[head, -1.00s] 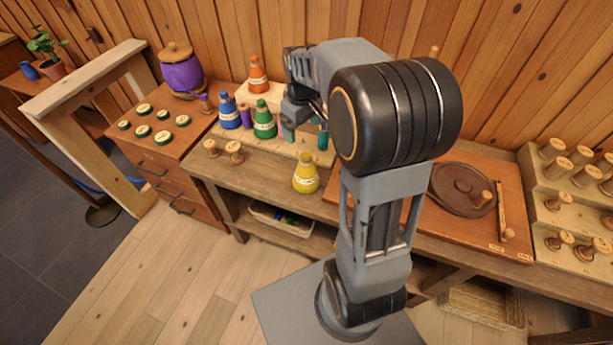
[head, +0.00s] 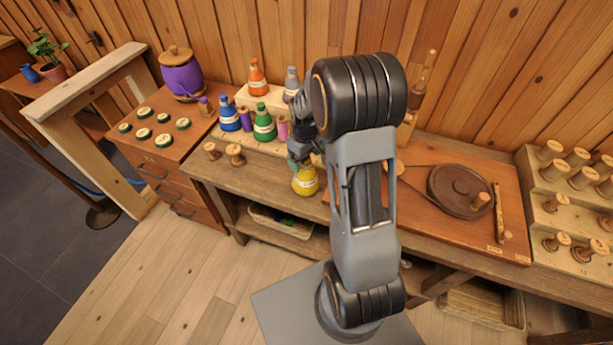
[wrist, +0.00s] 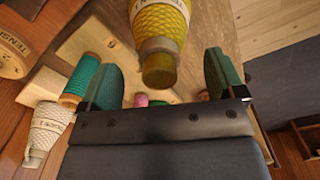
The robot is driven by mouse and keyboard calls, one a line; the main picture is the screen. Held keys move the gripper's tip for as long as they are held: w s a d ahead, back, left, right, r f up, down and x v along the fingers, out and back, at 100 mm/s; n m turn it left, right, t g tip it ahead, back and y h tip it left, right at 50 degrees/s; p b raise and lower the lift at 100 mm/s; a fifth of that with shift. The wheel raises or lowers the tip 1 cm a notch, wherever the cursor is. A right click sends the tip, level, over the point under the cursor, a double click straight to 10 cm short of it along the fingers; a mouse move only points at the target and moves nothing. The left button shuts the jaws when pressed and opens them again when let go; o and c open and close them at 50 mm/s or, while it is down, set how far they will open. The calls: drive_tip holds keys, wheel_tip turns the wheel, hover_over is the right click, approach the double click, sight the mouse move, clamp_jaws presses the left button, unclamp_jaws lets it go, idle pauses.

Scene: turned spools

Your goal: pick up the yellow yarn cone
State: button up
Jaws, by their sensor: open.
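The yellow yarn cone (head: 306,182) stands near the front edge of the workbench in the head view, with my arm's end just above and behind it. My gripper (wrist: 165,80) is open, with one green-padded finger on each side of the cone's tip. The tip lies about midway between the fingers; I cannot tell how deep it is between them. In the head view my gripper is mostly hidden behind my wrist.
Blue (head: 229,113), green (head: 264,122), orange (head: 258,77) and grey (head: 291,83) cones stand behind and left of the yellow one. Wooden spools (head: 234,154) stand left.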

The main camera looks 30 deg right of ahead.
sight(306, 174)
drive_tip(key=shift+f, duration=1.4)
drive_tip(key=shift+c, duration=0.5)
drive_tip(key=c, duration=1.5)
